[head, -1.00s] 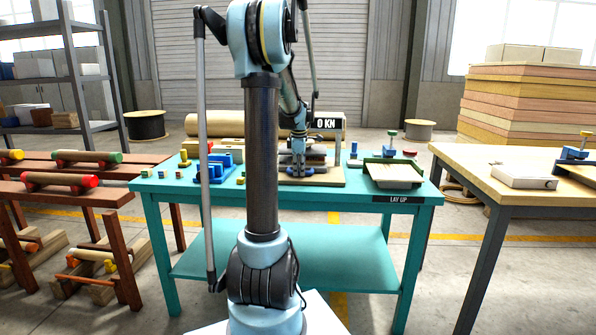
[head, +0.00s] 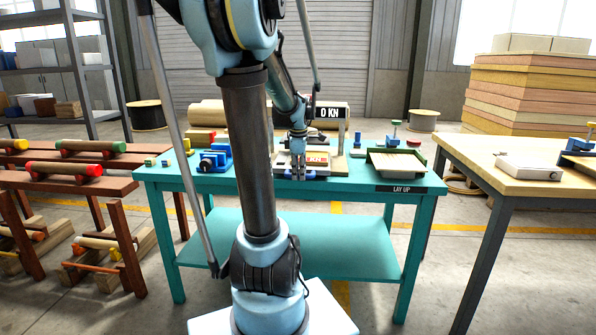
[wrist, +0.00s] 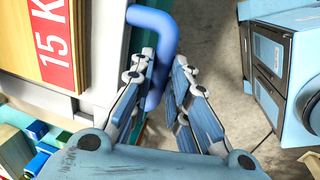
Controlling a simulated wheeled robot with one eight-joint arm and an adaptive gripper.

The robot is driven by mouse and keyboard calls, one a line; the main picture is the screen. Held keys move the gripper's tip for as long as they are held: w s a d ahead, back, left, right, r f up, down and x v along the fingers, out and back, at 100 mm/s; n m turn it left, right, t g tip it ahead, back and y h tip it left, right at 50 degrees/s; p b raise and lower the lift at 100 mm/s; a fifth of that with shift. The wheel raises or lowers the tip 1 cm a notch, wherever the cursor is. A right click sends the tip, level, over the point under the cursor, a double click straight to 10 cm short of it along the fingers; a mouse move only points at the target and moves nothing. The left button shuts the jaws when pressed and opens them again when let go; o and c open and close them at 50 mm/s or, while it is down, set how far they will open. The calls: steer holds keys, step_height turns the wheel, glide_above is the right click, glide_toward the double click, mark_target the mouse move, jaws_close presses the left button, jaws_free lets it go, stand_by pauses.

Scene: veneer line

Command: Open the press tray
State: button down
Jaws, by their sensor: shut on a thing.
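The press stands at the back middle of the teal table, with a "0 KN" display (head: 329,112) on top. Its tray is drawn out toward me and carries a wooden board with a red label (head: 317,158); the label reads "15 K" in the wrist view (wrist: 55,42). A bent blue handle (wrist: 155,22) runs along the tray's front edge; a blue part of it also shows in the head view (head: 311,174). My gripper (wrist: 163,72) is shut on the handle, one finger on each side of it. In the head view my gripper (head: 298,172) is at the table's front edge.
The teal table (head: 230,185) holds small blocks, a blue fixture (head: 214,160) on the left and a green lay-up tray (head: 397,161) on the right. A wooden-topped bench (head: 500,165) stands at right, red-brown racks (head: 70,180) at left.

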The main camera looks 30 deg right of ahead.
steer(key=shift+s+a, duration=0.1)
steer(key=shift+s, duration=0.05)
steer(key=c, duration=1.5)
jaws_free()
steer(key=shift+c, duration=0.2)
steer(key=shift+r, duration=0.1)
step_height(320, 180, up, 12)
steer(key=s+a, duration=0.1)
steer(key=shift+s+f, duration=0.25)
steer(key=shift+s, duration=0.15)
steer(key=shift+a, duration=0.1)
steer(key=s+a+f+m, duration=0.3)
steer(key=a+f, duration=0.1)
steer(key=a, duration=0.4)
steer(key=s+a+f+m, duration=0.2)
steer(key=s+a+f, duration=0.2)
steer(key=a, duration=0.3)
steer(key=s+a+f+m+y, duration=0.1)
steer(key=s+a+f+m, duration=0.5)
steer(key=s+a+f, duration=0.3)
step_height(320, 180, down, 4)
steer(key=shift+s+a+f, duration=0.1)
steer(key=shift+s+a, duration=0.1)
steer(key=shift+s, duration=0.4)
